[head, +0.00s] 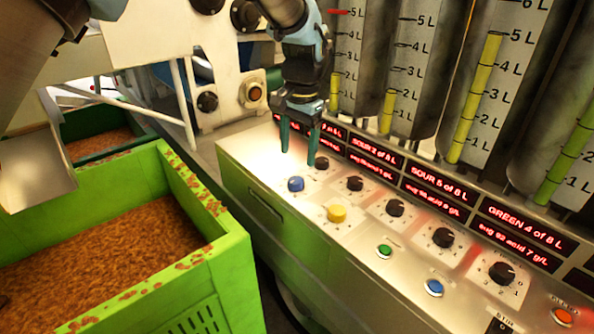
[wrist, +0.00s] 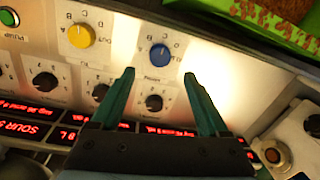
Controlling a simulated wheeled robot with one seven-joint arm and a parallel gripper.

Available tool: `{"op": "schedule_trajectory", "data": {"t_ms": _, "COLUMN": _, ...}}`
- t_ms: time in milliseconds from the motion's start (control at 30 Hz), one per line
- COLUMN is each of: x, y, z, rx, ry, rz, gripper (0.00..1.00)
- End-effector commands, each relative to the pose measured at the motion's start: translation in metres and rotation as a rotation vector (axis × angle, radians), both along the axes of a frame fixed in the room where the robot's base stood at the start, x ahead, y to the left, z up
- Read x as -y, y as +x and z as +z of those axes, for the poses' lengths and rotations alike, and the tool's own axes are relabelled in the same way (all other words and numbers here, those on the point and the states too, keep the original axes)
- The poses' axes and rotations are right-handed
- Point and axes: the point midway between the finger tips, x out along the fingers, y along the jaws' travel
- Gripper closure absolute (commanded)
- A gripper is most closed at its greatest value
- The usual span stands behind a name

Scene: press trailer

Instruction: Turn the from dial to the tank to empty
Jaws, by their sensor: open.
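A blue dial (head: 296,184) and a yellow dial (head: 337,213) sit on the sloped metal panel, with letters around them; their small name labels are not clearly readable. My gripper (head: 298,158) is open and empty above the panel's left end. In the wrist view, the blue dial (wrist: 159,56) lies just beyond the gap between the fingertips (wrist: 159,73), apart from them. A black knob (wrist: 154,103) shows between the fingers. The yellow dial (wrist: 80,36) is to the left there. Tall tanks with yellow-green level tubes (head: 476,98) stand behind the panel.
Red displays (head: 436,186) line the panel's back, reading SOUR 5 of 8 L and GREEN 4 of 8 L among others. Several black knobs (head: 396,208), a green button (head: 384,251) and a blue button (head: 434,288) lie rightward. A green crate (head: 225,270) of brown pulp stands left.

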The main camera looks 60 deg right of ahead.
Motion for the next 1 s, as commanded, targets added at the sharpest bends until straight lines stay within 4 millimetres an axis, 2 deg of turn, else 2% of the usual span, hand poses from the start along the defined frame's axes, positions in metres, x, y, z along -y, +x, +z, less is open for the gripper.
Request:
{"op": "schedule_trajectory", "data": {"t_ms": 133, "x": 0.000, "y": -0.001, "z": 0.019, "rx": -0.001, "ry": -0.002, "rz": 0.000, "gripper": 0.22}}
{"op": "schedule_trajectory", "data": {"t_ms": 300, "x": 0.000, "y": -0.002, "z": 0.029, "rx": 0.000, "ry": 0.001, "rz": -0.001, "gripper": 0.22}}
{"op": "schedule_trajectory", "data": {"t_ms": 867, "x": 0.000, "y": -0.002, "z": 0.029, "rx": 0.000, "ry": 0.001, "rz": 0.000, "gripper": 0.22}}
{"op": "schedule_trajectory", "data": {"t_ms": 933, "x": -0.002, "y": 0.002, "z": 0.030, "rx": -0.001, "ry": 0.001, "rz": 0.007, "gripper": 0.22}}
{"op": "schedule_trajectory", "data": {"t_ms": 1000, "x": -0.007, "y": 0.015, "z": 0.030, "rx": -0.002, "ry": -0.003, "rz": 0.033, "gripper": 0.22}}
